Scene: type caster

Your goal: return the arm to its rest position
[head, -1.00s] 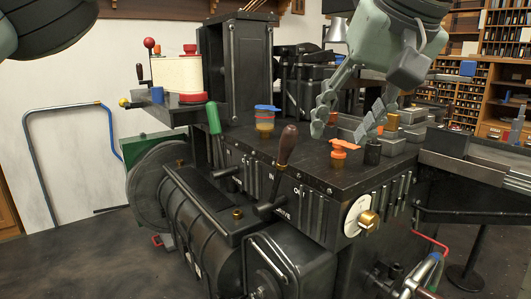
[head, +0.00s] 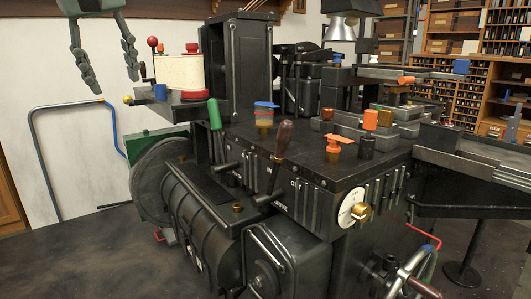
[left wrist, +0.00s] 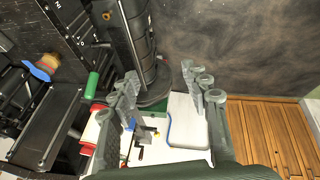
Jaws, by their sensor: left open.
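My left gripper (head: 106,72) hangs at the top left of the head view, fingers pointing down and spread apart. It is empty and clear of the machine, in front of the pale wall. In the left wrist view the two fingers of the left gripper (left wrist: 168,100) stand apart with nothing held between them. My right gripper does not show in either view.
The black caster machine (head: 325,165) fills the middle, with a green-handled lever (head: 214,115), a brown-handled lever (head: 284,142) and an orange knob (head: 334,142). A paper spool (head: 180,74) stands right of the gripper. A blue-grey tube frame (head: 65,107) leans at the left wall.

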